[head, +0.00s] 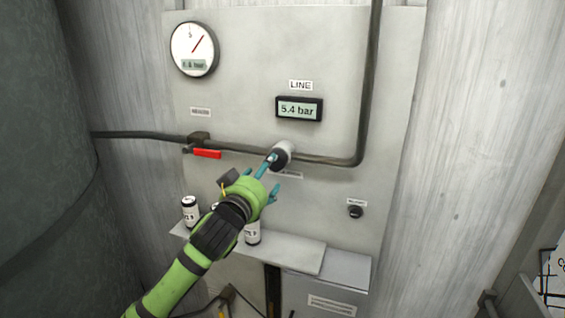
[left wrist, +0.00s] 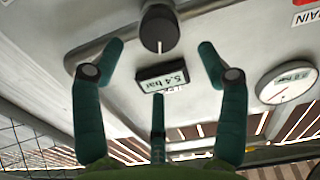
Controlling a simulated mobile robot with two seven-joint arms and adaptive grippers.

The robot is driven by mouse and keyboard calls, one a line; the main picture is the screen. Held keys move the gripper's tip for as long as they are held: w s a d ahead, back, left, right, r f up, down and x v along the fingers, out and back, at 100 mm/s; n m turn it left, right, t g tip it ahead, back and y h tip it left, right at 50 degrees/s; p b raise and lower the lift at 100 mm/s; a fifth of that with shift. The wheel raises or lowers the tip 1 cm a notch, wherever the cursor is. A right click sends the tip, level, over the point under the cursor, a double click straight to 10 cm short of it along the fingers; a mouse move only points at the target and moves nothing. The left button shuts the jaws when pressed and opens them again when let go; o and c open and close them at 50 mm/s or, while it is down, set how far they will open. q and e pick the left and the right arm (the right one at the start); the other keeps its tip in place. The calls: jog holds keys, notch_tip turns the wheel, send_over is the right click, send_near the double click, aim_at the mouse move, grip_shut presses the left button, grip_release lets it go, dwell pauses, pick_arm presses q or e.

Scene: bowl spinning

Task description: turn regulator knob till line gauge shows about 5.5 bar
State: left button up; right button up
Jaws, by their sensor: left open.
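My left gripper (head: 268,176) is open just below and in front of the knob. In the left wrist view its teal fingers (left wrist: 158,85) are spread and apart from the knob. My right gripper is not in view.
A round dial gauge (head: 194,50) hangs at the upper left. A red-handled valve (head: 207,153) sits on the pipe left of the knob. Cans (head: 190,212) stand on a shelf (head: 300,257) below. A black button (head: 355,212) is at the right.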

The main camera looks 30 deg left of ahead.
aim_at(274, 162)
pick_arm(q)
jog(key=shift+p+x, duration=1.4)
jog(key=shift+x, duration=1.9)
jog(key=shift+a+f, duration=0.1)
jog(key=shift+f, duration=0.05)
jog(key=c, duration=1.1)
